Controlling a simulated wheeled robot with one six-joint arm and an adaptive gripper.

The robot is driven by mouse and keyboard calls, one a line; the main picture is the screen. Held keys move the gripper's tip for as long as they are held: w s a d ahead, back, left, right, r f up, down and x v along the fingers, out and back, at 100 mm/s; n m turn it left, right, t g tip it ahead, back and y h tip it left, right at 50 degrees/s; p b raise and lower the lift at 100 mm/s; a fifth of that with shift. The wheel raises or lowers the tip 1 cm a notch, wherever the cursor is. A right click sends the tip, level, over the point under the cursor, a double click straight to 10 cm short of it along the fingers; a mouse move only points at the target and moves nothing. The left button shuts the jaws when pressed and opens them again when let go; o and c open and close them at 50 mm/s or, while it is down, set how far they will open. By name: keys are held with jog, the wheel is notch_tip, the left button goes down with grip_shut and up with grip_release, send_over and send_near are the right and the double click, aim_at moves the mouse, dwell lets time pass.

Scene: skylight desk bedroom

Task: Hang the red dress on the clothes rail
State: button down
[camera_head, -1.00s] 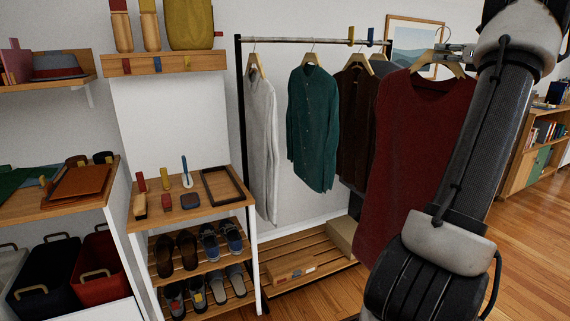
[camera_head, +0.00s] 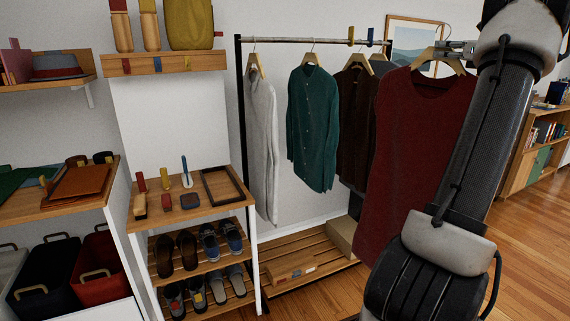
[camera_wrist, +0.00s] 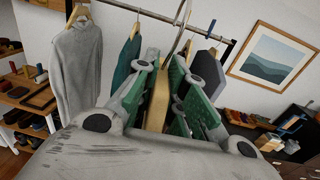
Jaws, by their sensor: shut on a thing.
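The red dress (camera_head: 412,150) hangs on a wooden hanger (camera_head: 432,62) at the right in the head view, in front of the rail's right end. My gripper (camera_head: 455,48) is shut on this hanger near its neck. The wrist view shows the wooden hanger (camera_wrist: 158,100) between my green-padded fingers; the dress is not clear there. The hanger's metal hook rises above the fingers. The clothes rail (camera_head: 300,40) stands behind; it also shows in the wrist view (camera_wrist: 150,13). In the head view the hook appears right of the rail's end; contact with the bar does not show.
A grey top (camera_head: 261,140), a green shirt (camera_head: 313,125) and a dark brown garment (camera_head: 356,130) hang on the rail, with gaps between the left ones. Coloured clips sit on the bar's right part. A shoe rack (camera_head: 205,205) stands left. A framed picture (camera_head: 412,45) hangs behind.

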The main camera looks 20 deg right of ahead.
jog(key=shift+r, duration=0.25)
jog(key=w+a, duration=0.2)
jog(key=w, duration=2.5)
